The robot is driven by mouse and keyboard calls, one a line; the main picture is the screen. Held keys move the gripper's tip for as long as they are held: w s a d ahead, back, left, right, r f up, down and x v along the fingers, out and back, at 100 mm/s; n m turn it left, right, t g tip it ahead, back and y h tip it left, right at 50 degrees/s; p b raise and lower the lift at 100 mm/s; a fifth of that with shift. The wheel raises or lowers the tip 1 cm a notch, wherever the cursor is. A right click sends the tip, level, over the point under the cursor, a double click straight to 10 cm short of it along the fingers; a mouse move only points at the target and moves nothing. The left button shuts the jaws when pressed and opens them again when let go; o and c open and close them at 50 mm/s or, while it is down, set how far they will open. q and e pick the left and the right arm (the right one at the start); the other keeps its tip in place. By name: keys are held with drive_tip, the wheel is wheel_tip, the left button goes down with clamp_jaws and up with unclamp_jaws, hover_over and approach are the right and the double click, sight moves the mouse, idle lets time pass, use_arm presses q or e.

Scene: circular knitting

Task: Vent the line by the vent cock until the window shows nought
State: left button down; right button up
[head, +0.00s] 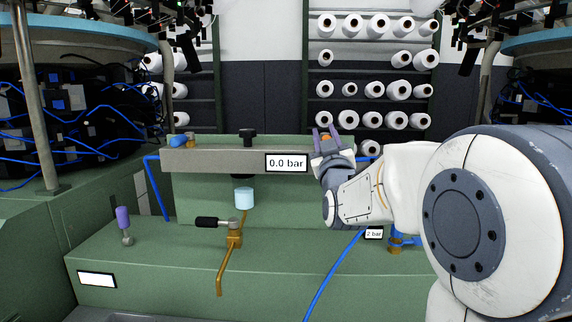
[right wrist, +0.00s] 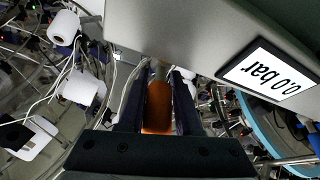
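My right gripper (head: 325,139) is at the right end of the grey bar. In the right wrist view its two dark fingers (right wrist: 160,103) lie along both sides of an orange cock handle (right wrist: 159,108), with no clear gap. Only a little orange shows between the fingers in the head view. The stem behind the handle is mostly hidden. My left gripper is not in view.
A black-handled brass cock (head: 234,238) with a bent pipe stands below a clear bowl (head: 244,197). A purple lever (head: 123,218) stands at left, and a blue handle (head: 179,140) at the bar's left end. A blue hose (head: 335,275) crosses the front. Yarn cones (head: 350,119) fill the back racks.

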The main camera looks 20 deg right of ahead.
drive_tip(key=shift+o, duration=1.3)
drive_tip(key=shift+w+a, duration=0.1)
drive_tip(key=shift+a, duration=0.1)
drive_tip(key=shift+d, duration=0.1)
drive_tip(key=shift+s+f+b, duration=0.25)
drive_tip(key=shift+s+b, duration=0.2)
drive_tip(key=shift+s, duration=0.1)
drive_tip(key=b+v, duration=0.2)
drive_tip(key=v, duration=0.1)
drive_tip(key=shift+s+f, duration=0.1)
drive_tip(key=shift+s, duration=0.05)
drive_tip(key=shift+b+v, duration=0.4)
drive_tip(key=shift+v, duration=0.4)
drive_tip(key=shift+a, duration=0.2)
